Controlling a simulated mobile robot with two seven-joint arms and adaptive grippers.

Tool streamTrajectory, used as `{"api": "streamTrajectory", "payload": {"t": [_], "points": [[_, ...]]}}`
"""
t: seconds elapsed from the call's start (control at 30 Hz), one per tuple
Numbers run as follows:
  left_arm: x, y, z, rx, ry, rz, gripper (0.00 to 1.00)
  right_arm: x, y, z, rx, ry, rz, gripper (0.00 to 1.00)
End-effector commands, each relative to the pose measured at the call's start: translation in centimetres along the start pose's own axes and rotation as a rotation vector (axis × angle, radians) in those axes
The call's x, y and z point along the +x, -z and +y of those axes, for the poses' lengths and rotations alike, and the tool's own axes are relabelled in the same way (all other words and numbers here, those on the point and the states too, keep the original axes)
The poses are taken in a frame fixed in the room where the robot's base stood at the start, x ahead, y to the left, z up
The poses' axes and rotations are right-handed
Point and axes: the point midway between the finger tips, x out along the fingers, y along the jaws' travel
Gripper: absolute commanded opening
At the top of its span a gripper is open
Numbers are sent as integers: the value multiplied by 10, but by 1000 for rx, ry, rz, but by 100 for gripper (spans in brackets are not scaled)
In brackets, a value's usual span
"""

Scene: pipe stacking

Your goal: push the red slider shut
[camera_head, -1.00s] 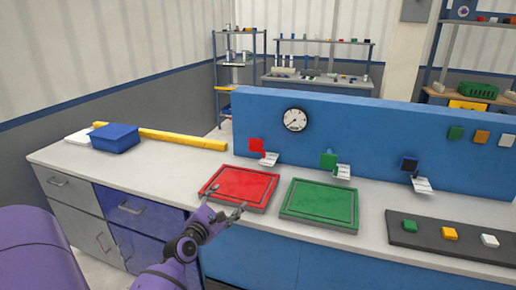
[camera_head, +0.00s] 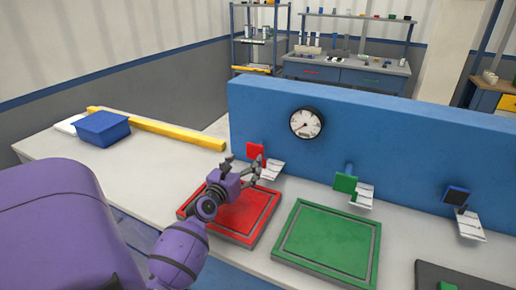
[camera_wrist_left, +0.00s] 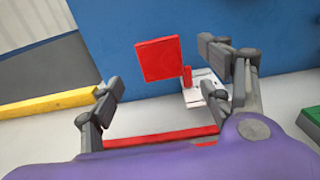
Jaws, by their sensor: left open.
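The red slider (camera_head: 255,151) is a square red block mounted on the front of the blue panel. In the left wrist view the red slider (camera_wrist_left: 159,59) shows between the two fingers, a little beyond their tips. A white tag (camera_wrist_left: 198,93) sits beside it. My left gripper (camera_head: 243,165) is open above the far part of the red tray (camera_head: 236,224), just in front of the slider. It looks empty, and I cannot tell whether it touches the slider. My right gripper is not in view.
The blue panel (camera_head: 400,125) stands along the table's back, with a gauge (camera_head: 306,123). A green slider (camera_head: 345,183) and a dark blue slider (camera_head: 456,196) are farther right. A green tray (camera_head: 328,240) lies beside the red one. A blue bin (camera_head: 102,128) and yellow bar (camera_head: 160,131) are at left.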

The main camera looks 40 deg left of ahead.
Motion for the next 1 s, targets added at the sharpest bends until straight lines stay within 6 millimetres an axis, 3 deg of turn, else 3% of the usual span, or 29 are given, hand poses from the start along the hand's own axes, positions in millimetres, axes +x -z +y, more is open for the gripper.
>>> {"api": "streamTrajectory", "payload": {"t": [0.4,0.6,0.83,1.0], "points": [[62,1,0,2,1,1,72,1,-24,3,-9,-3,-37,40],[73,0,0,1,0,-1,72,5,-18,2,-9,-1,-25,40],[74,-1,0,1,0,-1,72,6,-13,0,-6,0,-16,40],[73,0,0,1,0,-1,50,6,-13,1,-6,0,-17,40]]}}
